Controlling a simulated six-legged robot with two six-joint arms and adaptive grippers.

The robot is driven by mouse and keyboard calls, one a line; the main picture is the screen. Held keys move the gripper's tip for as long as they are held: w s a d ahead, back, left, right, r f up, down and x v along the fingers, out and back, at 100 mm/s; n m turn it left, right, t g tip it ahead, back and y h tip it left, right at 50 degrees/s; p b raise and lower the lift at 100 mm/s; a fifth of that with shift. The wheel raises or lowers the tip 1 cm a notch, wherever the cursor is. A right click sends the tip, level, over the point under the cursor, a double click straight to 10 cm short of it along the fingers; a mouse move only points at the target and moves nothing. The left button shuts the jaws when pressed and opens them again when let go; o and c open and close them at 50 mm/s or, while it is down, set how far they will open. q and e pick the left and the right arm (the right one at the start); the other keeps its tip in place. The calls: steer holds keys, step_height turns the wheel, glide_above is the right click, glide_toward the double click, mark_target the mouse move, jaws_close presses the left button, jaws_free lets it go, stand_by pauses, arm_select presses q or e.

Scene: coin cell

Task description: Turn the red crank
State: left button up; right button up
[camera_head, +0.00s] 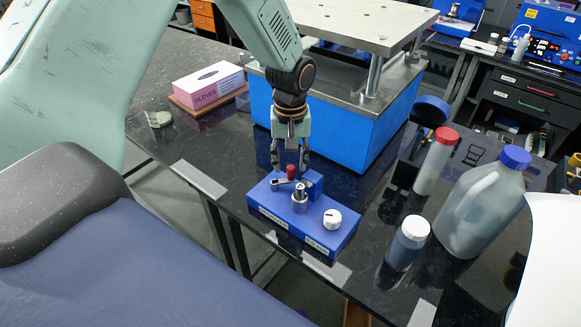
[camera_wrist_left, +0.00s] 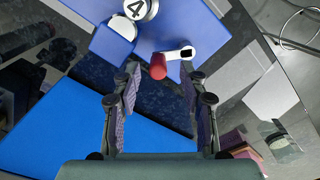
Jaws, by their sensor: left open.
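The red crank knob (camera_head: 292,170) stands on a grey crank arm (camera_head: 282,183) on top of a blue device (camera_head: 316,240) with a white dial (camera_head: 332,219). The red knob also shows in the left wrist view (camera_wrist_left: 158,68), with its silver arm (camera_wrist_left: 178,54) reaching right. My left gripper (camera_head: 290,168) points down above the device, its fingers on either side of the knob as seen from the head. In the left wrist view my left gripper (camera_wrist_left: 158,85) is open and empty, the knob just beyond the fingertips. Contact cannot be told. My right gripper is not in view.
A large blue machine with a metal plate (camera_head: 365,20) stands behind the device. To the right are a red-capped bottle (camera_head: 434,163), a white-capped bottle (camera_head: 407,245) and a blue-capped jug (camera_head: 480,205). A glove box (camera_head: 208,86) sits back left. The dark table's front edge is close.

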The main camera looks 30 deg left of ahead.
mark_target(291, 167)
arm_select(q)
steer(key=f, duration=0.1)
steer(key=w+f, duration=0.1)
steer(key=f, duration=0.1)
steer(key=shift+f, duration=0.3)
steer(key=shift+s+r, duration=0.3)
steer(key=shift+s, duration=0.25)
steer(key=shift+w+f, duration=0.3)
steer(key=shift+w, duration=0.2)
steer(key=c, duration=0.5)
steer(key=shift+c, duration=0.6)
steer(key=shift+s+r, duration=0.1)
steer(key=shift+r, duration=0.05)
jaws_close()
